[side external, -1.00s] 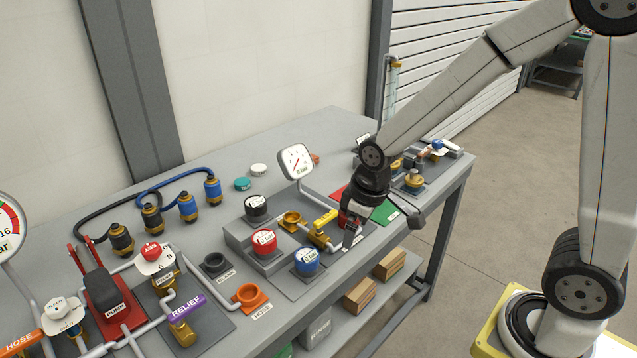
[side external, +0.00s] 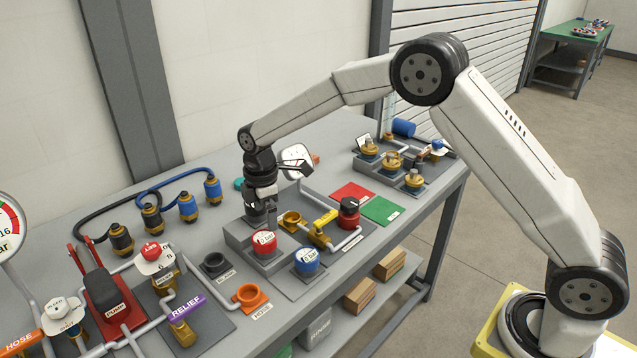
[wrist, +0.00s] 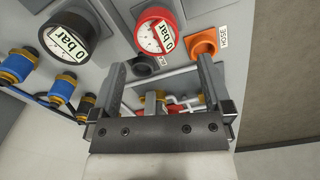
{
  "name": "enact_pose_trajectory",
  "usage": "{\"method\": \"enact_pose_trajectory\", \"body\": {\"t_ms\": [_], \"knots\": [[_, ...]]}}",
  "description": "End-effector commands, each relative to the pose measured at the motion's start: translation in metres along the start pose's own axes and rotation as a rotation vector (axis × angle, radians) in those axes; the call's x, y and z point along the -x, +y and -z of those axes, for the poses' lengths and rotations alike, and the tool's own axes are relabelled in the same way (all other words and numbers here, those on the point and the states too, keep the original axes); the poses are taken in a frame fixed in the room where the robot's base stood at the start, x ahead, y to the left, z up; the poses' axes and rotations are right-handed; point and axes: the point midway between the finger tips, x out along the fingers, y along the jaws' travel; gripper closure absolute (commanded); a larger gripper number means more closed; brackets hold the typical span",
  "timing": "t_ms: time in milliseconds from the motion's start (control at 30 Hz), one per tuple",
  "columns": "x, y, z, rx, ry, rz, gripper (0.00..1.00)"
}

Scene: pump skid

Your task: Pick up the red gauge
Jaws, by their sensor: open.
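The red gauge (side external: 263,245) sits upright on a grey stepped block (side external: 238,240), its white dial facing up. It also shows in the wrist view (wrist: 158,32), beyond the fingertips and between their lines. My gripper (side external: 262,222) points down just behind and above the red gauge in the side view. In the wrist view my gripper (wrist: 162,66) has its two fingers wide apart with nothing between them. A black-rimmed gauge (wrist: 66,38) shows left of the red one; in the side view my gripper mostly hides it.
A blue gauge (side external: 307,261) stands in front right of the red one. A yellow-handled valve (side external: 325,222) and a red-and-black knob (side external: 348,211) are to the right. A tall white dial (side external: 297,158) stands behind.

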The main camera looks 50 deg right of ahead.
Motion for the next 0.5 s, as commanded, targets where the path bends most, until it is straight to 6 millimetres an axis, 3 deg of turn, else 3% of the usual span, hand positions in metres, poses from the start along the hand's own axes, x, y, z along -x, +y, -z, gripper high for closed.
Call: {"method": "enact_pose_trajectory", "body": {"t_ms": [500], "knots": [[-0.013, 0.007, 0.009, 0.080, -0.006, 0.014, 0.00]]}}
